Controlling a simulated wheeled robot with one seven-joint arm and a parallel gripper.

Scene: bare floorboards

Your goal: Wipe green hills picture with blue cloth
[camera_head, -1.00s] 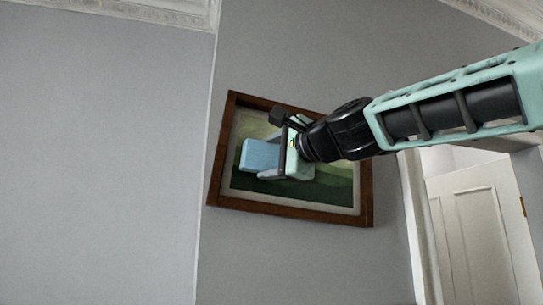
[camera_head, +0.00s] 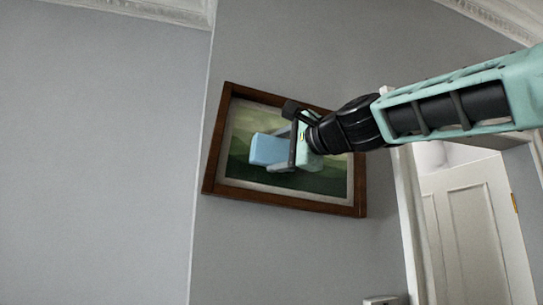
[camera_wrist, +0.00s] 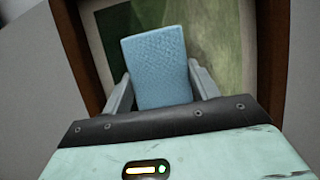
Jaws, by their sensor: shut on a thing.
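The green hills picture (camera_head: 240,139) hangs on the grey wall in a brown wooden frame with a pale mat. In the head view my arm and gripper cover its middle and part of its right side. My gripper (camera_head: 281,151) is in front of the picture, shut on the blue cloth (camera_head: 268,150). In the wrist view the cloth (camera_wrist: 156,63) stands out between the two grey fingers (camera_wrist: 160,88), with the picture (camera_wrist: 205,40) behind it. I cannot tell whether the cloth touches the picture's surface.
A wall corner edge (camera_head: 200,130) runs upright left of the picture. A white door (camera_head: 478,225) and its trim (camera_head: 408,210) stand to the right. A small pale fixture (camera_head: 385,300) shows at the bottom. The grey wall below the picture is bare.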

